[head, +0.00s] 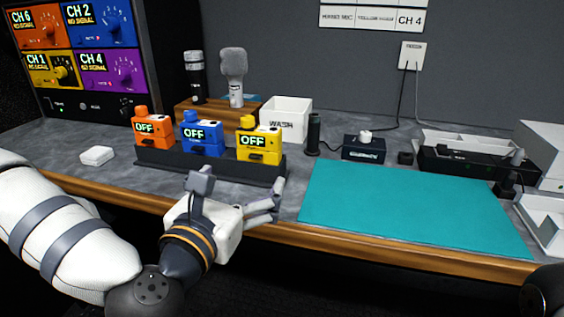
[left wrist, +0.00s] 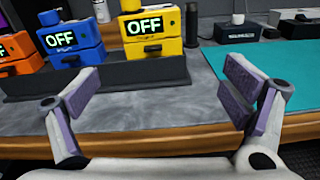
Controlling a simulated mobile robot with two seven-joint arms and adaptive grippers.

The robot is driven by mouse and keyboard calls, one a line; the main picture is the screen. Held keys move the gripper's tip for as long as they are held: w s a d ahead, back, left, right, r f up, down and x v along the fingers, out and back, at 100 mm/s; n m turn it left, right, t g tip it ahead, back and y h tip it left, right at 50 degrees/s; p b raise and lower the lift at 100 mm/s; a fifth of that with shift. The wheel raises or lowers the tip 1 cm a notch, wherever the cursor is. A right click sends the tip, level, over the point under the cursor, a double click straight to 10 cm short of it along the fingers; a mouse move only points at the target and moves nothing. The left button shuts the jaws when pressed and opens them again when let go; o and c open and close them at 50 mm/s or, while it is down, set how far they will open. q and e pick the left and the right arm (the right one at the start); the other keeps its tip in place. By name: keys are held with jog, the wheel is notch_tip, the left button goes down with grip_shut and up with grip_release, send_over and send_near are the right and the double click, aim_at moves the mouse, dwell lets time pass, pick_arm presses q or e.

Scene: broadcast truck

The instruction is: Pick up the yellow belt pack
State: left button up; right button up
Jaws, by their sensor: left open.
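The yellow belt pack (head: 259,144) stands upright at the right end of a dark rack (head: 220,165), with a lit display reading OFF. It also shows in the left wrist view (left wrist: 152,46), ahead of and between the open fingers. A blue belt pack (head: 202,137) and an orange belt pack (head: 154,132) stand to its left in the same rack. My left gripper (head: 268,203) is open and empty, in front of the rack near the table's front edge. It also shows in the left wrist view (left wrist: 158,100). It is apart from the yellow belt pack. My right gripper is not visible.
A teal mat (head: 410,208) lies clear to the right. A white WASH bin (head: 286,118) and a wooden stand (head: 217,112) with microphones stand behind the rack. A dark cylinder (head: 313,134) stands right of the yellow belt pack. A small white block (head: 97,156) lies at left.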

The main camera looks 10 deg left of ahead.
aim_at(256, 137)
pick_arm(q)
jog(key=shift+w+a+r+n+t+y, duration=0.15)
jog(key=shift+w+a+r+n, duration=0.1)
jog(key=shift+w+r+n, duration=0.25)
jog(key=shift+w+a+r+n+t+y, duration=0.2)
jog(key=shift+w+r+n, duration=0.15)
jog(key=shift+r, duration=0.25)
jog(key=w, duration=0.7)
jog(key=w+r, duration=0.1)
jog(key=w, duration=0.2)
jog(key=shift+w+d, duration=0.2)
jog(key=shift+d, duration=0.05)
jog(key=shift+w+f, duration=0.1)
jog(key=shift+w, duration=0.3)
jog(key=c, duration=1.4)
